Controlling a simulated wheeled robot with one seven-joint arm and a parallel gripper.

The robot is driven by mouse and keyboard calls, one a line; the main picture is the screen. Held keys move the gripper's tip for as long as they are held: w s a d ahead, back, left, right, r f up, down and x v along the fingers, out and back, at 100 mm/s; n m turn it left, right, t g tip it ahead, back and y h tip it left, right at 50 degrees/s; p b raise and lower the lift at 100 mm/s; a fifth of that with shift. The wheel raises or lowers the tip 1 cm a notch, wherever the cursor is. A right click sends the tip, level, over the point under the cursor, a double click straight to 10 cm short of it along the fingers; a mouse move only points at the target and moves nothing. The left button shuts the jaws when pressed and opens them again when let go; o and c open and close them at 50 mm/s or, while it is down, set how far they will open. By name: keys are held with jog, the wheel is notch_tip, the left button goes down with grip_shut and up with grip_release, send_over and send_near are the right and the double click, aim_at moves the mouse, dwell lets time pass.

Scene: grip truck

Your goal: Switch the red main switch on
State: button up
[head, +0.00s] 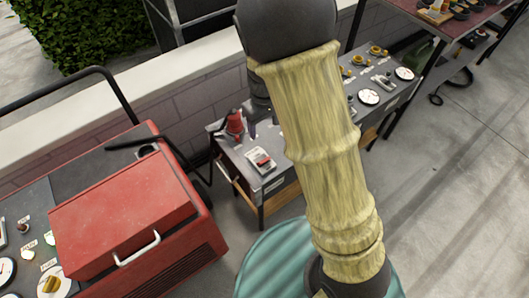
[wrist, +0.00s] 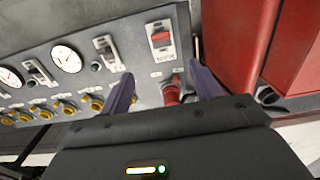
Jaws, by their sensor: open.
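In the wrist view the red switch (wrist: 172,95) shows between the two fingers of my gripper (wrist: 161,70), partly hidden by the gripper body. The fingers are dark purple, spread apart, with visible gaps on both sides of the switch. A red rocker (wrist: 160,37) on a white plate lies beyond it on the panel; it also shows in the head view (head: 262,160). The small labels are too blurred to read surely.
White gauges (wrist: 66,58), grey lever switches (wrist: 109,48) and several yellow knobs fill the rest of the panel. A red generator-like box (head: 130,225) stands at the left. A low wall (head: 190,70) runs behind. Open concrete floor lies at the right.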

aim_at(264, 161)
notch_tip(264, 161, down, 18)
jog(key=shift+r+b, duration=0.25)
jog(key=shift+b, duration=0.9)
jog(key=c, duration=1)
